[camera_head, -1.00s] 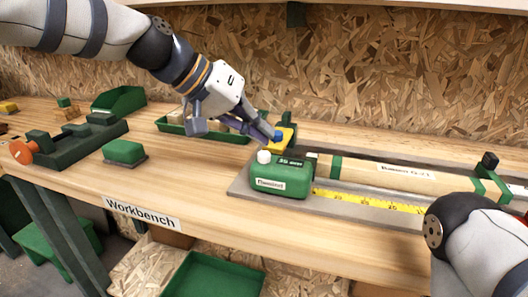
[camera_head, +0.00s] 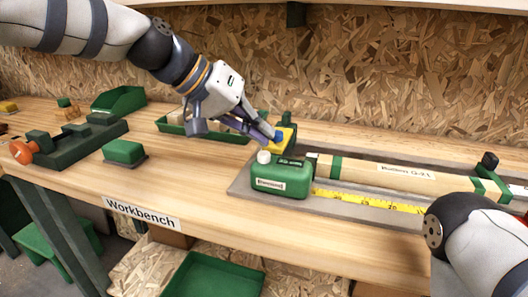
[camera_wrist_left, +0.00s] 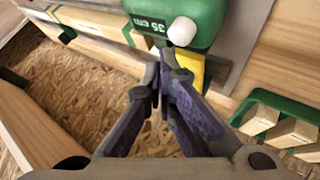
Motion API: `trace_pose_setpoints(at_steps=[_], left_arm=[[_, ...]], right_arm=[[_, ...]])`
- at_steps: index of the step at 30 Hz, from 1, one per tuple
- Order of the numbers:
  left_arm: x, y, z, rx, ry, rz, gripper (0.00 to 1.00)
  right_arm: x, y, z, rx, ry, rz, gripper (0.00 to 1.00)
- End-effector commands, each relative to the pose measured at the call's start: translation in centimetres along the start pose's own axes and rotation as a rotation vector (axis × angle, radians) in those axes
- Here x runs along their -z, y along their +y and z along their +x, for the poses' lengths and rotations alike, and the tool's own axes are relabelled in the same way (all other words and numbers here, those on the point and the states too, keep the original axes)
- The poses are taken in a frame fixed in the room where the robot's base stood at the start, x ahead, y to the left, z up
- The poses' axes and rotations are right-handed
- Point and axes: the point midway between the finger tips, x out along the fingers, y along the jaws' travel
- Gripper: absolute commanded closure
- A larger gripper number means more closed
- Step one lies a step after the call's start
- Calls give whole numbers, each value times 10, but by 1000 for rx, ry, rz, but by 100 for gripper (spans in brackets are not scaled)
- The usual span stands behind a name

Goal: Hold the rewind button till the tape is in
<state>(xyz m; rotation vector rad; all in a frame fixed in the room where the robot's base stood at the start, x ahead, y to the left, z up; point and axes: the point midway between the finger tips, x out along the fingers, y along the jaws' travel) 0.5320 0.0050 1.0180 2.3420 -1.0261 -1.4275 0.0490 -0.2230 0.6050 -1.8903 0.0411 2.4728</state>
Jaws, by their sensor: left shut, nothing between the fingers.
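A green tape measure case (camera_head: 283,179) with a white button (camera_head: 264,157) on top sits on a grey plate. Its yellow tape (camera_head: 365,201) is out, running right along a wooden bar. In the left wrist view the tips (camera_wrist_left: 160,66) lie just below the white button (camera_wrist_left: 182,31) and in front of yellow; contact cannot be told. A label there reads 35 cm. My right gripper is out of view.
The wooden bar (camera_head: 385,174) has green clamps at its ends. A green tray of blocks (camera_head: 178,125) stands behind my left gripper. A green block (camera_head: 124,151) and a dark green vise (camera_head: 75,142) stand to the left. The bench front is clear.

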Motion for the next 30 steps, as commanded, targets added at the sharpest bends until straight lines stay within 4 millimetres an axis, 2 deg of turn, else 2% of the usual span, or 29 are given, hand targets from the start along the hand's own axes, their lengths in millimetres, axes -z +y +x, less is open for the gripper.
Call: trace_pose_setpoints(at_steps=[30], left_arm=[[-7,-7,9,-1,-1,0,100]], right_arm=[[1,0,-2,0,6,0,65]])
